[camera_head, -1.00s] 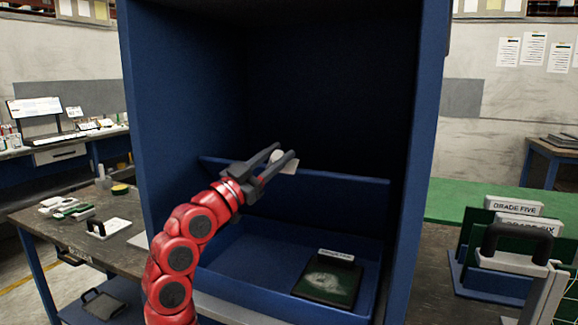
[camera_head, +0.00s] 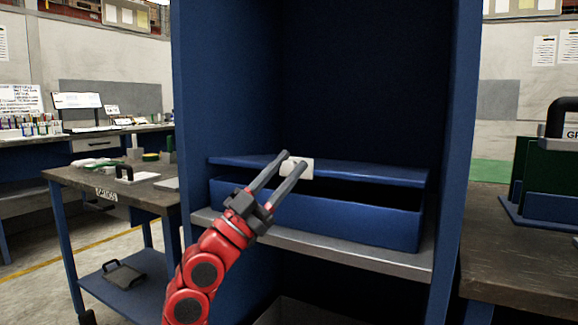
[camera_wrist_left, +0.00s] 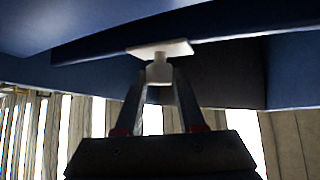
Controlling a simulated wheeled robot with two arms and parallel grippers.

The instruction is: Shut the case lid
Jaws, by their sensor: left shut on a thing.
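The blue case (camera_head: 330,215) sits on a shelf inside a tall blue cabinet. Its lid (camera_head: 375,175) is tilted down to nearly level, with a dark gap between it and the case's front wall. A small white handle (camera_head: 302,168) is on the lid's front edge; in the wrist view its pale plate (camera_wrist_left: 172,48) and short knob show. My left gripper (camera_head: 293,161) is shut on the handle, reaching in from the front; the wrist view shows its fingers (camera_wrist_left: 159,76) on either side of the knob. The inside of the case is hidden. My right gripper is not in view.
The cabinet's side walls (camera_head: 222,90) stand close on both sides of the case. The metal shelf edge (camera_head: 350,257) runs along its front. A workbench (camera_head: 150,190) is at left, and another dark bench (camera_head: 520,225) with upright green plates is at right.

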